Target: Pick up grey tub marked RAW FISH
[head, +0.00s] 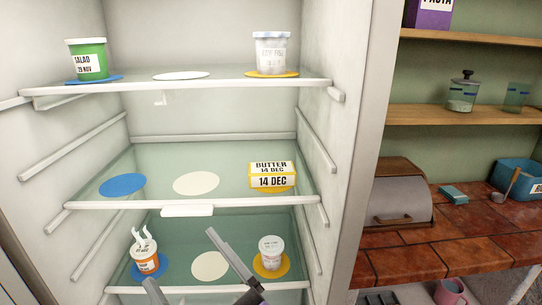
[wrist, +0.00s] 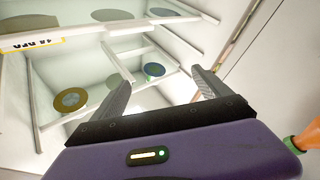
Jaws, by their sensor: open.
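A pale grey-white tub (head: 272,52) with a faint label stands upright on a yellow disc at the right of the top fridge shelf. Its lettering is too blurred to read surely, though it may end in FISH. A second pale tub (head: 270,250) stands on a yellow disc at the lower shelf's right; its label is unreadable. My gripper (head: 182,260) is at the lower front of the fridge, left of the second tub and well below the top shelf. Its fingers are apart and empty in the wrist view (wrist: 162,82).
Shelf edges (head: 190,202) and the fridge's right wall (head: 345,150) border the space. The middle discs are empty.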

